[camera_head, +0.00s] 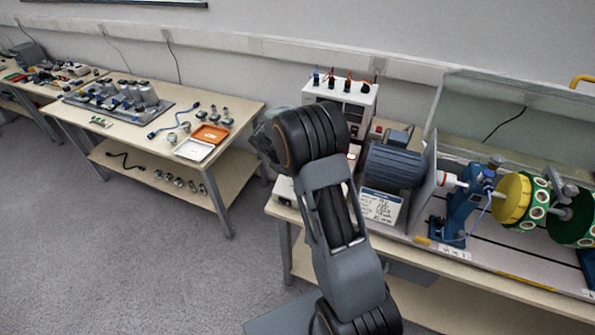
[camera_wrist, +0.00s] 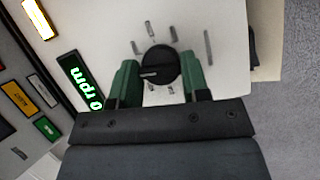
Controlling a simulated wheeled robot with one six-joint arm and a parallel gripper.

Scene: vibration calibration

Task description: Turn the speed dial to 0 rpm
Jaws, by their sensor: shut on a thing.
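The speed dial (camera_wrist: 160,65) is a round black knob on a white panel (camera_wrist: 215,15), with short tick marks around it. Its pale pointer line points to the left in the wrist view. My gripper (camera_wrist: 159,72) has its two green fingers on either side of the dial, shut on it. A dark display (camera_wrist: 80,82) left of the dial shows "0 rpm" in green. In the head view my arm hides the gripper and the dial.
In the head view a blue-grey motor (camera_head: 392,166) and a shaft with a yellow disc (camera_head: 511,200) stand on the right bench. A white box (camera_head: 343,92) with plugs is behind my arm.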

